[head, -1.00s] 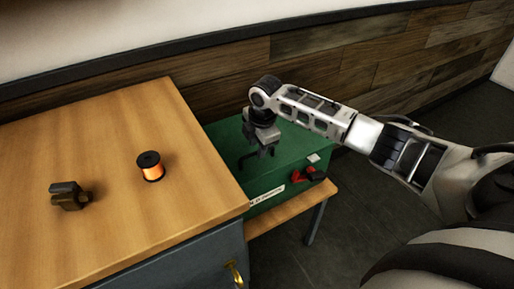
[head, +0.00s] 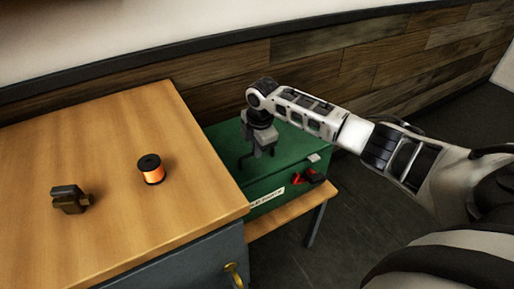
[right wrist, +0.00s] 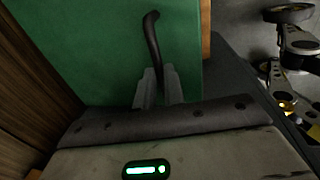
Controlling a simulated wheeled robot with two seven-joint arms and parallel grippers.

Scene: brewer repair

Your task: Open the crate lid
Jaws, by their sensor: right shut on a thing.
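The green crate (head: 290,155) stands on a low wooden shelf beside the workbench, and its lid (right wrist: 90,45) looks closed. A dark bar handle (right wrist: 153,35) lies on top of the lid. My right gripper (head: 257,153) is over the lid. In the right wrist view its fingers (right wrist: 159,85) are shut on the handle, with part of the handle showing beyond them. A red latch (head: 313,176) and a white label (head: 267,197) are on the crate's front. My left gripper is not in view.
The wooden workbench (head: 110,190) is directly left of the crate. It carries a spool of orange wire (head: 152,169) and a dark brown clamp-like part (head: 70,199). A plank wall (head: 350,65) is close behind. The floor (head: 375,205) to the right is clear.

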